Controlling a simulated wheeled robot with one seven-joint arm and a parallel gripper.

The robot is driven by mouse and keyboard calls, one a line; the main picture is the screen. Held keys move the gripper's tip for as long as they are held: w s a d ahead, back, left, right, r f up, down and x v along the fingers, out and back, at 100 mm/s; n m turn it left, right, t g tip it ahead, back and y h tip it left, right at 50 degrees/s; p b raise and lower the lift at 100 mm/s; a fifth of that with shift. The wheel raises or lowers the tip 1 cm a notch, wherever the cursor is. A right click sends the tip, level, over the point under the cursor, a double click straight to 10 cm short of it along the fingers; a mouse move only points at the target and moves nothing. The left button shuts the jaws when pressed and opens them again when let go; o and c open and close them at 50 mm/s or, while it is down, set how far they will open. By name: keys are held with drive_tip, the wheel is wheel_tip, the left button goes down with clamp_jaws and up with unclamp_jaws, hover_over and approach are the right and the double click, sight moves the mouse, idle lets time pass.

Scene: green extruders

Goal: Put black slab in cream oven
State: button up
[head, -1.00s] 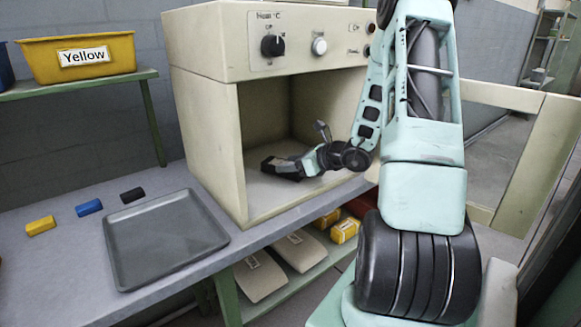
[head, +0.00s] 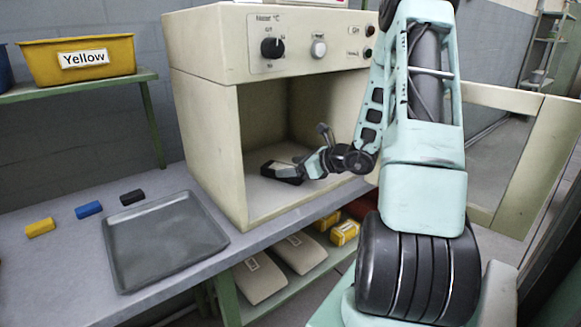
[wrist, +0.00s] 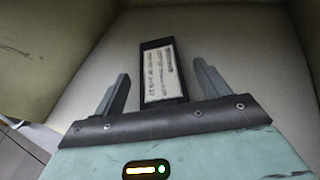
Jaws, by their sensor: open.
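The black slab (wrist: 161,70), with a white printed label on its top face, lies flat on the floor of the cream oven (head: 205,140). It also shows in the head view (head: 274,169) as a dark shape inside the oven opening. My gripper (head: 299,169) is inside the oven, low over its floor. In the wrist view my gripper (wrist: 160,72) is open, with one finger on each side of the slab and a gap on both sides. The slab's near end lies between the fingers and its far end reaches past the fingertips.
The oven door (head: 508,160) stands open on the right. A grey tray (head: 165,240) lies on the bench left of the oven, near small black (head: 132,197), blue (head: 88,209) and yellow (head: 40,228) blocks. A yellow bin (head: 80,60) stands on a shelf. Bags lie below the bench.

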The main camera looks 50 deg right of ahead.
drive_tip(key=v, duration=1.1)
drive_tip(key=shift+p, duration=0.3)
